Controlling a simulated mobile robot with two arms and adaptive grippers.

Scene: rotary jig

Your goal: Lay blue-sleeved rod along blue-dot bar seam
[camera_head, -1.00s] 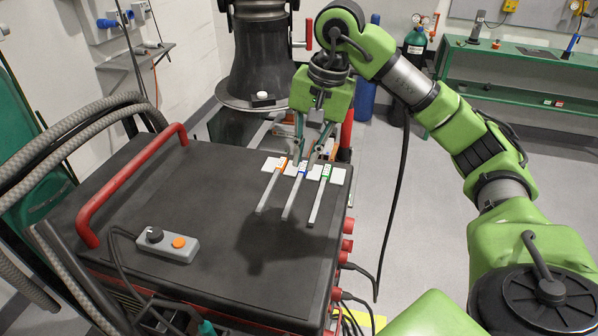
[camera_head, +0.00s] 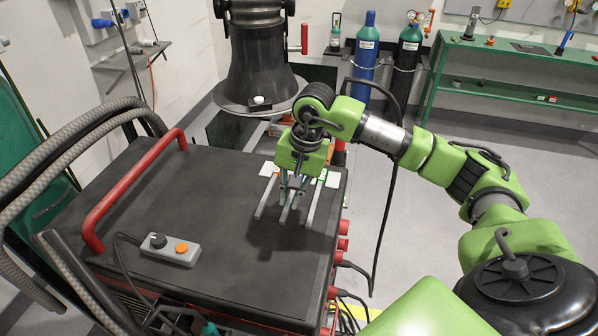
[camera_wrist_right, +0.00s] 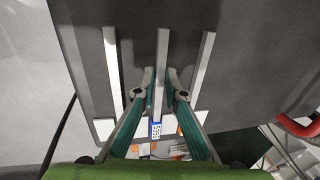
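The blue-sleeved rod (camera_head: 284,214) lies in the middle of three thin grey rods on the dark box top. In the right wrist view its grey shaft (camera_wrist_right: 162,60) and blue printed sleeve (camera_wrist_right: 155,130) show. My right gripper (camera_head: 290,188) is low over the rods. Its fingertips in the wrist view (camera_wrist_right: 160,92) are apart, one on each side of the blue-sleeved rod, with a gap on both sides. The orange-sleeved rod (camera_head: 266,200) lies left and the green-sleeved rod (camera_head: 314,207) right in the head view. I cannot make out a blue-dot bar seam. My left gripper is out of view.
The box top (camera_head: 190,205) carries a red handle (camera_head: 135,190) and a grey control box (camera_head: 170,249) with an orange button. A black flanged column (camera_head: 258,70) stands behind it. Gas cylinders (camera_head: 366,60) and a green bench (camera_head: 500,60) stand at the back.

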